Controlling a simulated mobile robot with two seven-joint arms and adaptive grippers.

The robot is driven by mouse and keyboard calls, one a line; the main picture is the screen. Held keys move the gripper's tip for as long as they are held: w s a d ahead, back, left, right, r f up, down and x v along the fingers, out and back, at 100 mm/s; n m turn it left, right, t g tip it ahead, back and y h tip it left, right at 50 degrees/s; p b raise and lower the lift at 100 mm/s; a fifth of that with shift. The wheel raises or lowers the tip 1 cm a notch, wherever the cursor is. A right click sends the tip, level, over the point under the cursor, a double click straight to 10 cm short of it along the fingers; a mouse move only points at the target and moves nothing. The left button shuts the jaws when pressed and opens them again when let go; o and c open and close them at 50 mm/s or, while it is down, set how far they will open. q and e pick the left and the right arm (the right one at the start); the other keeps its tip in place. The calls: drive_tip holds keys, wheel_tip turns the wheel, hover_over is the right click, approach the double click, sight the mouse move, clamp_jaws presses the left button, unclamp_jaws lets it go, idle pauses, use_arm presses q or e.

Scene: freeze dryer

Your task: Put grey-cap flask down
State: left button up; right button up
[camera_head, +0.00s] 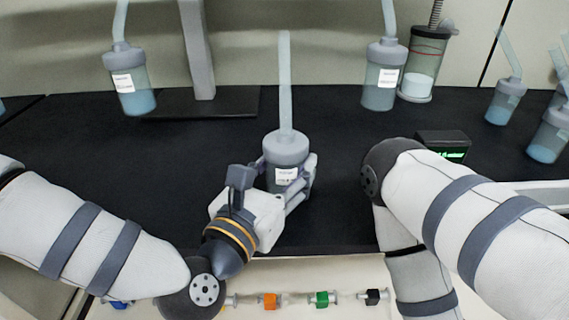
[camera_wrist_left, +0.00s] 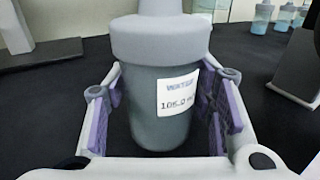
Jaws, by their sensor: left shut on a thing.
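The grey-cap flask (camera_head: 287,150) is upright near the front edge of the black bench, with a translucent tube rising from its cap and a white label on its body. My left gripper (camera_head: 290,184) is around its body, shut on it. In the left wrist view the flask (camera_wrist_left: 160,100) stands between the purple-padded fingers of the gripper (camera_wrist_left: 162,118), label facing the camera. I cannot tell whether its base touches the bench. My right arm comes in from the right, and its gripper is out of view.
The black bench top (camera_head: 200,150) is clear around the flask. Similar flasks hang at the back left (camera_head: 130,85) and back right (camera_head: 380,80). A clear cylinder (camera_head: 425,65) and a small green-lit display (camera_head: 442,146) are on the right. Coloured valves (camera_head: 322,299) line the front below the edge.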

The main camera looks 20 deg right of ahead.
use_arm(q)
drive_tip(key=shift+w+f, duration=0.2)
drive_tip(key=shift+w, duration=0.1)
drive_tip(key=o, duration=1.4)
drive_tip(key=shift+s+r, duration=0.1)
drive_tip(key=shift+r, duration=0.05)
use_arm(e)
drive_tip(key=shift+w, duration=0.15)
use_arm(q)
drive_tip(key=shift+r, duration=0.1)
use_arm(e)
drive_tip(key=shift+w, duration=0.1)
use_arm(q)
drive_tip(key=shift+s+a+r, duration=0.1)
drive_tip(key=shift+a, duration=0.05)
drive_tip(key=v, duration=1.1)
drive_tip(key=shift+s+a, duration=0.2)
drive_tip(key=shift+a, duration=0.05)
